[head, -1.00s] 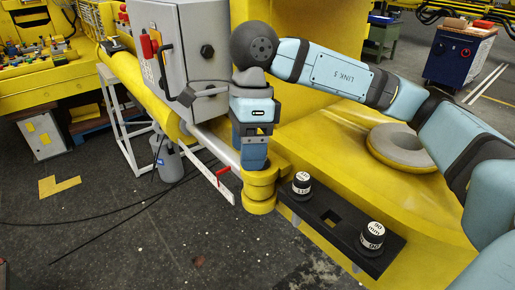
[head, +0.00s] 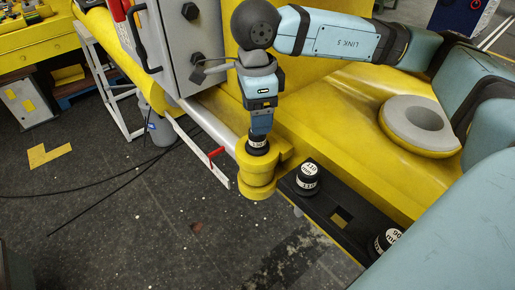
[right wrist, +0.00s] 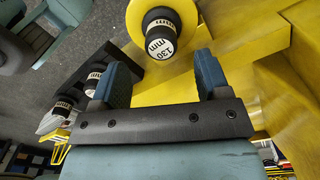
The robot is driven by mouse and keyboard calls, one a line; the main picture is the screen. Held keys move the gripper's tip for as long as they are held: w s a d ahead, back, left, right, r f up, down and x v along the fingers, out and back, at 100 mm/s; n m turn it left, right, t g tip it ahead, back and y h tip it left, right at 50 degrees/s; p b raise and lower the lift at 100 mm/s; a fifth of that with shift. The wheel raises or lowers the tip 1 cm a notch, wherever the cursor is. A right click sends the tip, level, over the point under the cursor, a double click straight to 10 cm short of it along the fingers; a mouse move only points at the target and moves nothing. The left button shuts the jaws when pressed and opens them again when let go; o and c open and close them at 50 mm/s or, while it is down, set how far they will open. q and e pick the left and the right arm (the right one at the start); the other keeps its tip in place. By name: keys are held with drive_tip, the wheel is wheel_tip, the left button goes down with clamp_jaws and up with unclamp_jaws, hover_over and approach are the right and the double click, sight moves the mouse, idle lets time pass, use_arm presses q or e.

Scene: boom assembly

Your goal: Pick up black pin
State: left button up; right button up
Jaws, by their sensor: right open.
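A black pin (head: 257,146) with a white band and a white "130 mm" top stands in the round yellow boss (head: 257,182) at the end of the yellow boom. My right gripper (head: 261,130) is directly above this pin, pointing down. In the right wrist view its two blue fingers (right wrist: 163,72) are apart and empty, and the 130 mm pin (right wrist: 160,34) shows beyond the fingertips, roughly between them. Two similar black pins, one marked 110 (head: 308,178) and one marked 90 (head: 386,241), stand in a black rack (head: 318,206). My left gripper is not in view.
A grey cabinet (head: 185,40) stands left of my right gripper. A white bar with a red part (head: 203,155) sticks out beside the boss. A grey ring (head: 418,122) lies on the yellow structure at right.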

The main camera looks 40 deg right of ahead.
drive_tip(key=shift+f, duration=0.6)
drive_tip(key=shift+f+p, duration=0.4)
wheel_tip(320, 180, down, 4)
drive_tip(key=shift+d+r+p, duration=0.1)
drive_tip(key=shift+r+p, duration=0.1)
drive_tip(key=shift+p, duration=0.4)
drive_tip(key=shift+f, duration=0.35)
clamp_jaws()
